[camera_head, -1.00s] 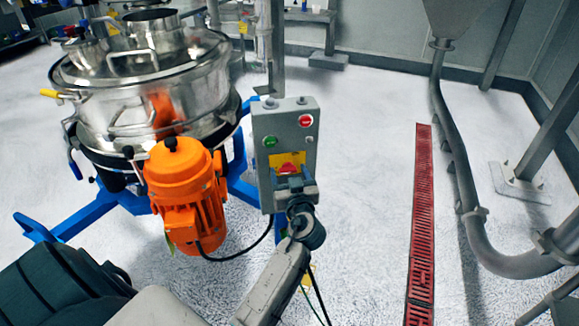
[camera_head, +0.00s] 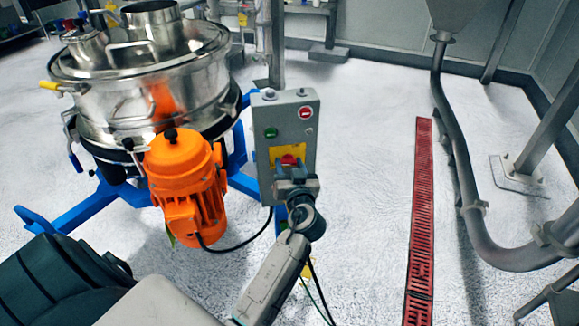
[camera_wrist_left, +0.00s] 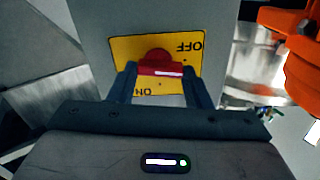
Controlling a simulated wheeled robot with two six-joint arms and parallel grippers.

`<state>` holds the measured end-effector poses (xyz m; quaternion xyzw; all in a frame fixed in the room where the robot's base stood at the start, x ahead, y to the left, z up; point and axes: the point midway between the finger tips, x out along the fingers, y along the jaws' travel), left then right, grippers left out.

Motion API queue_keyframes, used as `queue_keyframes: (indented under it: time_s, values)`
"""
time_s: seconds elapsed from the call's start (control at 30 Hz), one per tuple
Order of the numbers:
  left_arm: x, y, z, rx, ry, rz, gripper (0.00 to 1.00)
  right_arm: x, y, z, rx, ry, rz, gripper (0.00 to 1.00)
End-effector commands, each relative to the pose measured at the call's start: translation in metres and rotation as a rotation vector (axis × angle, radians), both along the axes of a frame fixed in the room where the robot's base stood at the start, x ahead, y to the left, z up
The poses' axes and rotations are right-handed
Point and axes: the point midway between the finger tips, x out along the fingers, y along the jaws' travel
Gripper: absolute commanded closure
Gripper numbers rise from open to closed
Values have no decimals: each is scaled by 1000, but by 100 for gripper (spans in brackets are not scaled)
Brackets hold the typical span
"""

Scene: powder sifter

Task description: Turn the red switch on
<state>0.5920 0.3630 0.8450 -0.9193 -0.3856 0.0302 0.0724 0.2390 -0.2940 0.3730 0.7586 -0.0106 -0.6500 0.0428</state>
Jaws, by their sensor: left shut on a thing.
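The red switch (camera_head: 289,159) sits on a yellow plate (camera_head: 275,153) on the front of a grey control box (camera_head: 293,105). My left gripper (camera_head: 290,169) is at the switch, coming from below and in front. In the left wrist view the red switch (camera_wrist_left: 157,60) is between the two fingers of my left gripper (camera_wrist_left: 163,73), which are shut on it. The plate (camera_wrist_left: 122,48) carries upside-down "OFF" and "ON" lettering. The fingers partly hide the switch in the head view. My right gripper is not in view.
A green button (camera_head: 271,133) and a red button (camera_head: 305,112) are above the switch. An orange motor (camera_head: 180,180) and a steel sifter (camera_head: 140,90) stand left, on a blue frame (camera_head: 85,213). A red floor grate (camera_head: 420,220) and grey pipe (camera_head: 470,220) are to the right.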

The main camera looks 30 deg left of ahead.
Motion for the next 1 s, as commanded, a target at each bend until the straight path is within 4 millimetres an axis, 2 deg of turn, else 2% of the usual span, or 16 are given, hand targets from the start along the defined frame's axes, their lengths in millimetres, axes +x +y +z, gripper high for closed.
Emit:
queue_keyframes:
  time_s: [0.43, 0.67, 1.0]
  values:
    - [2, -2, 2, 286, 290, 0, 79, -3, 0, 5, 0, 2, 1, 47]
    - [3, -2, 2, 441, 447, 0, 79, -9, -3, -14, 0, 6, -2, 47]
    - [4, -3, 2, 667, 678, 0, 79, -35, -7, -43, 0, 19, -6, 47]
